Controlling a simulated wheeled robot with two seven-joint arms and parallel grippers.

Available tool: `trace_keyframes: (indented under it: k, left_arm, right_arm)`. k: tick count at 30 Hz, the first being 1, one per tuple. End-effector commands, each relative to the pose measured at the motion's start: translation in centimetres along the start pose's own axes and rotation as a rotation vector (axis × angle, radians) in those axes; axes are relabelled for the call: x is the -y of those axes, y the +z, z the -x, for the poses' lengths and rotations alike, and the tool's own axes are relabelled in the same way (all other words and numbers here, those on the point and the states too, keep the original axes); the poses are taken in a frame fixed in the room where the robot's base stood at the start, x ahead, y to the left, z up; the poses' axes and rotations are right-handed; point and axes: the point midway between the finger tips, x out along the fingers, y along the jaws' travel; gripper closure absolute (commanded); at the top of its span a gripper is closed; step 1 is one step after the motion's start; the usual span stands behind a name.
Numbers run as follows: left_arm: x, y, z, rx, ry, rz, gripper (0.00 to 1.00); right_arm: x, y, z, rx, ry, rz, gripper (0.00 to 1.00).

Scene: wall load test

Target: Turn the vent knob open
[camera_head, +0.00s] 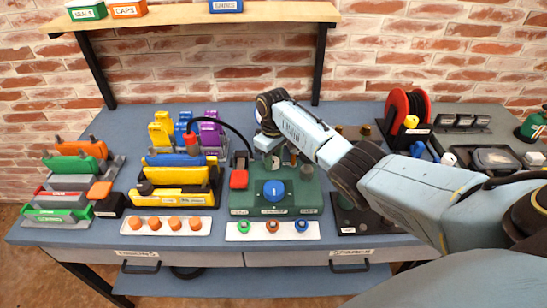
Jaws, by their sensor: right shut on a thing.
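The green test fixture (240,206) stands at the middle of the bench. It carries a large blue knob (274,190) marked 1, a red block (239,179) at its left, a small round gauge (276,163) and grey posts at its back. My right gripper (267,143) reaches in from the right over the fixture's back edge and points down. It is shut on a small part there, which looks to be the vent knob. The gripper and wrist hide that knob, so its turn angle cannot be seen. My left gripper is not in view.
My right arm covers the bench's right front. Yellow and blue holders (179,176) stand left of the fixture, with a black hose (240,133) arching beside it. White trays (171,226) of small caps lie in front. A red reel (405,108) stands back right.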

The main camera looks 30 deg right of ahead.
Motion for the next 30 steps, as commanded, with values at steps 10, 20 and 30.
trace_keyframes:
  k: [10, 20, 30]
  left_arm:
    - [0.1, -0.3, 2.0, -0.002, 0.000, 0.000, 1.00]
    - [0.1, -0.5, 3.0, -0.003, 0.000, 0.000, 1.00]
    - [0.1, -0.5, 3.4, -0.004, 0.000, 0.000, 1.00]
  right_arm:
    - [0.0, -0.1, 0.3, 0.000, -0.001, 0.273, 0.91]
    - [0.0, -0.1, 0.2, -0.003, 0.000, 0.587, 0.91]
    - [0.0, -0.1, 0.1, -0.003, 0.001, 0.909, 0.91]
